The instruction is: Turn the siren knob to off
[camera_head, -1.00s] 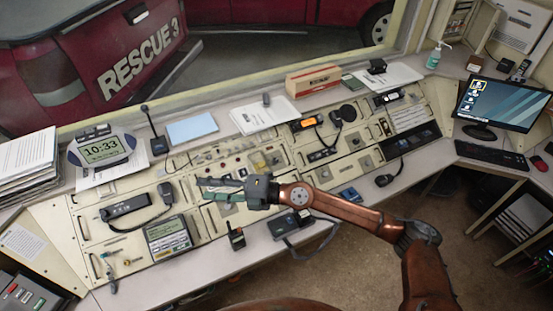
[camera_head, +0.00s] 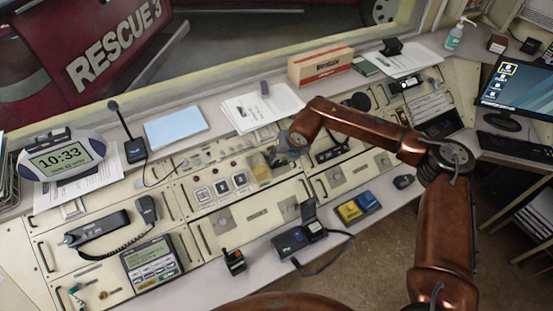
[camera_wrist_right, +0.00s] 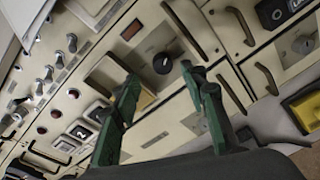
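A black round knob (camera_wrist_right: 163,63) with a light pointer mark sits on a cream console panel in the right wrist view; I take it to be the siren knob, though its label is too small to read. My right gripper (camera_wrist_right: 160,76) is open, its two green fingers on either side of the knob in the picture. I cannot tell how far above the panel they are. In the head view my right gripper (camera_head: 282,156) is over the upper middle of the console, and the knob is hidden or too small to make out. My left gripper is not in view.
A yellowish cover (camera_head: 259,166) lies beside the gripper. Square buttons (camera_head: 222,187) are to its left. Metal toggle switches (camera_wrist_right: 58,60) and curved handles (camera_wrist_right: 240,25) stand out from the panels. A radio unit (camera_head: 300,237) and a yellow-and-blue device (camera_head: 357,207) are at the front edge.

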